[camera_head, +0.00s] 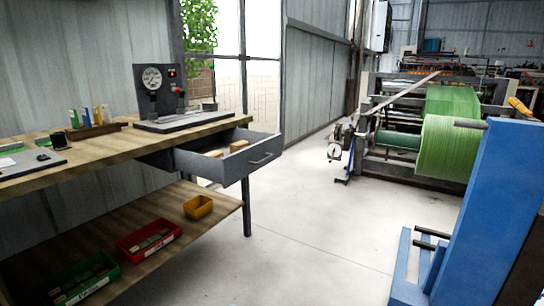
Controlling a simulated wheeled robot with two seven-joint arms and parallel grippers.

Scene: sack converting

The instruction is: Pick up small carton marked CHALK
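No marking reading CHALK can be made out in the head view. A small tan block-like item (238,146) lies in the open grey drawer (232,172) under the workbench; it may be a carton. Another pale tan item (213,154) lies beside it. The drawer's front wall hides part of its inside. Neither of my grippers is in view.
The wooden workbench (105,148) bears a gauge unit (152,82) and a rack of small bottles (95,130). The lower shelf holds red (150,240), green (88,278) and yellow (198,207) bins. A blue frame (485,200) stands right. The floor between is clear.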

